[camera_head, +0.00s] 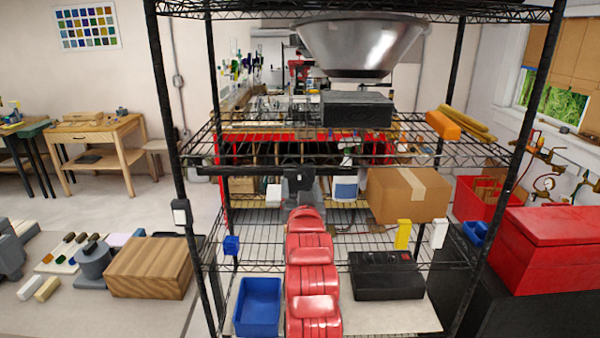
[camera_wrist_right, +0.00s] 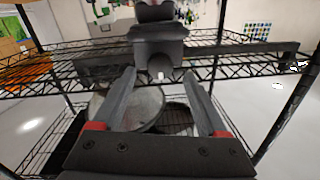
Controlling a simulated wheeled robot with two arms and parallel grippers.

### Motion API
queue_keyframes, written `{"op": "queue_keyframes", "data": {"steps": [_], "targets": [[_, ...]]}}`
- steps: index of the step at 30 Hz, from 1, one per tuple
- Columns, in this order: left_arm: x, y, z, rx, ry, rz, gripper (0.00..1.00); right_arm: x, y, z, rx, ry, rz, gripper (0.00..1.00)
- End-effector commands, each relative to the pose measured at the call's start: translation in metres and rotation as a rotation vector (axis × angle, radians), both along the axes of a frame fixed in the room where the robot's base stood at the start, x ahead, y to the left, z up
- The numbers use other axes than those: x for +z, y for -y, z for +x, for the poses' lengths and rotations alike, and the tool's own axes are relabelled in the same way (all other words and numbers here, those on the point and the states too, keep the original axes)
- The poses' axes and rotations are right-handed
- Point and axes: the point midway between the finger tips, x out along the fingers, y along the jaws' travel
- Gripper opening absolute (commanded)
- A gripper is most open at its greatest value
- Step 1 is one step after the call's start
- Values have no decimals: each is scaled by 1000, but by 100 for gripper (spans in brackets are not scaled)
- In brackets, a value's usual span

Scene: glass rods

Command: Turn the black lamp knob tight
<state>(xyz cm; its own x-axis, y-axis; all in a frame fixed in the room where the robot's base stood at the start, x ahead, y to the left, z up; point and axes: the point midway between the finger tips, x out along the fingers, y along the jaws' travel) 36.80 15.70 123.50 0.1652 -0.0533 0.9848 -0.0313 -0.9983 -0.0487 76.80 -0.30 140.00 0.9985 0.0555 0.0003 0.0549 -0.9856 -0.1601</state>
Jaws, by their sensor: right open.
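In the right wrist view, a dark grey lamp fitting (camera_wrist_right: 157,48) sits at the black bar (camera_wrist_right: 225,60) across the wire shelf, with a small bright tip below it. I cannot clearly make out the black knob as a separate part. My right gripper (camera_wrist_right: 160,75) is open and empty, its two grey fingers spread to either side below the fitting. Whether they touch it I cannot tell. In the head view my right gripper (camera_head: 300,186) is at the bar, beyond my red arm, which hides part of that area. My left gripper is not in view.
The black wire rack (camera_head: 183,215) has posts on both sides. Beside my arm are a blue bin (camera_head: 258,300), a cardboard box (camera_head: 408,195) and a black case (camera_head: 385,280). A red toolbox (camera_head: 550,250) stands at right.

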Motion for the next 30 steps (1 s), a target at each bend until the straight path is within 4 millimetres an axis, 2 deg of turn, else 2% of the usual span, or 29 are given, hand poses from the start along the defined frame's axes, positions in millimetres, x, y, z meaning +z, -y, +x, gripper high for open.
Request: {"op": "queue_keyframes", "data": {"steps": [1, 3, 9, 20, 30], "targets": [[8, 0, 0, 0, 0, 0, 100, 3, 1, 8, -1, -4, -1, 76], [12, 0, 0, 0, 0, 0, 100, 3, -1, 17, -1, -1, -3, 76], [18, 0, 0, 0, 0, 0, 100, 0, -2, 32, 0, -3, -1, 76], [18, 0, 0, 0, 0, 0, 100, -1, -2, 35, 0, 0, 1, 76], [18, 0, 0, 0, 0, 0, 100, -1, -2, 35, 0, 0, 0, 15]]}}
